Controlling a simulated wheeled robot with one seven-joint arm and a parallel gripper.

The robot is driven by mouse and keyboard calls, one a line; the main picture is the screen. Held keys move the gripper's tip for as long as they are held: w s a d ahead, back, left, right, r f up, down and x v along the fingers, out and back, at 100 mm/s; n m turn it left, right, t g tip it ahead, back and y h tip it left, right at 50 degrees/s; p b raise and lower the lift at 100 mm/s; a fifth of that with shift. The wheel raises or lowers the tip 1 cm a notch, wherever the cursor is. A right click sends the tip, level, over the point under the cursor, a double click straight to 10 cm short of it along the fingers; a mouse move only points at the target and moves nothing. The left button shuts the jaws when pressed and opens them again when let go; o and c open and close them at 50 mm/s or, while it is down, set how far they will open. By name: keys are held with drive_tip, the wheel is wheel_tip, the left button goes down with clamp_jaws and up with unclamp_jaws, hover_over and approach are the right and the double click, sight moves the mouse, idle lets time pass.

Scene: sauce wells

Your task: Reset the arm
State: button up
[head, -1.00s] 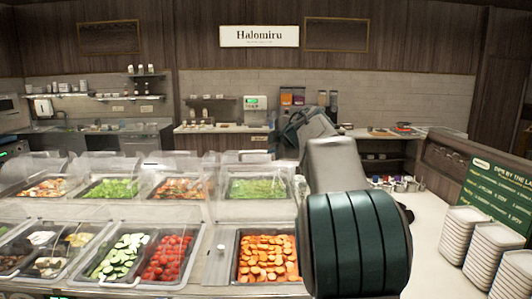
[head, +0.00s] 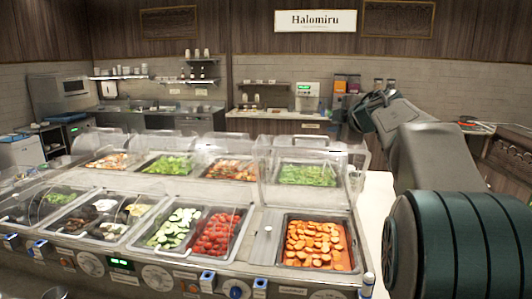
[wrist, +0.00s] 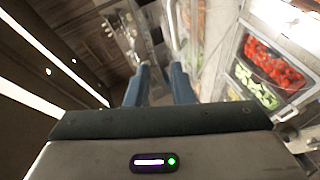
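My arm rises from the lower right of the head view, and my gripper (head: 362,118) is at its far end, raised above the counter behind the food wells. In the wrist view my gripper (wrist: 158,78) shows two blue fingers standing apart with nothing between them. The fingertips are small and partly hidden in the head view.
A food bar with several wells fills the front, including carrots (head: 316,243), tomatoes (head: 217,235) and cucumbers (head: 172,228). Clear sneeze guards (head: 310,165) stand over the back row. A white counter (head: 374,205) lies beside my arm. A drink machine (head: 307,96) stands behind.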

drive_tip(key=s+d+f+m+h+b, duration=0.25)
drive_tip(key=s+f+m+h, duration=0.6)
drive_tip(key=s+m, duration=0.6)
drive_tip(key=s+a+f+m+g+y, duration=0.1)
drive_tip(key=s+a+f+g+y, duration=0.1)
drive_tip(key=s+f, duration=0.6)
drive_tip(key=s+a+f+g+y, duration=0.1)
drive_tip(key=s+a+f+g, duration=0.4)
drive_tip(key=s+f, duration=0.3)
drive_tip(key=s+a+f+m+g+y+b, duration=0.1)
drive_tip(key=s+a+f+g+y, duration=0.1)
drive_tip(key=s+f, duration=0.6)
drive_tip(key=shift+a+m+g+y, duration=0.35)
drive_tip(key=shift+a+g, duration=0.35)
drive_tip(key=shift+a, duration=0.35)
drive_tip(key=shift+w+f, duration=0.1)
